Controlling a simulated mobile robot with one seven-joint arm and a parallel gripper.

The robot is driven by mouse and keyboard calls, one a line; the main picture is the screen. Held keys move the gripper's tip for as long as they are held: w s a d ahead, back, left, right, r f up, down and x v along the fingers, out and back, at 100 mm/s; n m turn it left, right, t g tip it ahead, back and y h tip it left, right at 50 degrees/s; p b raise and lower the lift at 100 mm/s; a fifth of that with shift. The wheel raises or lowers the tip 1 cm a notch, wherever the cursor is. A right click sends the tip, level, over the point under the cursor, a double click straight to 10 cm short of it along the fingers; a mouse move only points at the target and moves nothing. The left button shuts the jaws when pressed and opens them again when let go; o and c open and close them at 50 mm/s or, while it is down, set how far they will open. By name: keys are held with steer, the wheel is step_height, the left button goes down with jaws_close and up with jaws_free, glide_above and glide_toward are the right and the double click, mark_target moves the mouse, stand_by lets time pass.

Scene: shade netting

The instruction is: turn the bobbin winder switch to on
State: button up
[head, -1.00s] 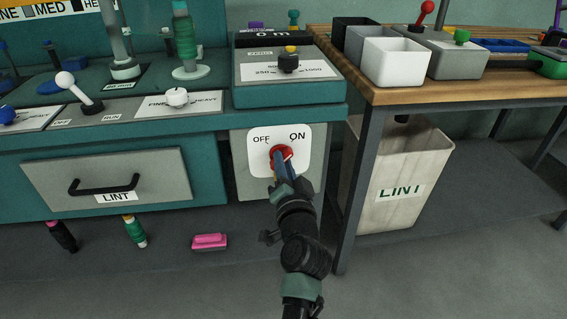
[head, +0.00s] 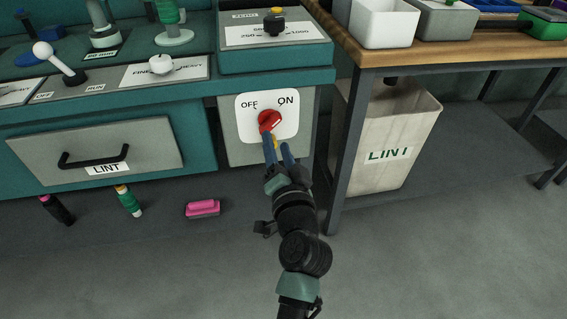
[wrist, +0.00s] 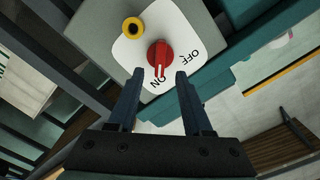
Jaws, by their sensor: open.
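The bobbin winder switch is a red knob (head: 270,121) on a white plate (head: 250,104) marked OFF at left and ON at right. In the wrist view, the red knob (wrist: 159,56) has a white pointer line directed towards the word ON. My gripper (head: 277,148) is just below and in front of the knob in the head view. In the wrist view, my gripper (wrist: 160,75) is open with nothing between its fingers, and the knob lies beyond the fingertips. The fingers look clear of the knob.
A yellow round part with a dark centre (wrist: 133,29) sits on the plate beside the knob. A table leg (head: 350,150) and a LINT bin (head: 400,130) stand to the right. A drawer with a black handle (head: 93,158) is at left. The floor in front is open.

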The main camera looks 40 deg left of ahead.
steer(key=v, duration=0.7)
steer(key=shift+p, duration=0.3)
steer(key=w+d+r+n+t+h+p, duration=0.15)
steer(key=d+r, duration=0.25)
steer(key=r, duration=0.5)
steer(key=w+d+r+t+h, duration=0.1)
steer(key=w+d+r+t, duration=0.2)
steer(key=r, duration=0.5)
steer(key=w+d+r+n+t+h, duration=0.1)
steer(key=d+r+t, duration=0.3)
steer(key=r, duration=0.5)
steer(key=s+d+r+m+t+h+p, duration=0.1)
steer(key=s+d+r+t+h, duration=0.1)
steer(key=s+d+r+h, duration=0.45)
steer(key=s+d+r+m+t+h+p, duration=0.1)
steer(key=d+r+t+p, duration=0.15)
steer(key=r, duration=0.75)
steer(key=s+d+r+m+t+h+p, duration=0.1)
steer(key=s+d+r+m+t+h, duration=0.2)
steer(key=d+r, duration=0.4)
step_height(320, 180, up, 36)
steer(key=a+n+p, duration=0.1)
steer(key=p, duration=3.4)
steer(key=shift+s+a+n, duration=0.2)
steer(key=shift+a+n, duration=0.05)
steer(key=shift+n, duration=0.1)
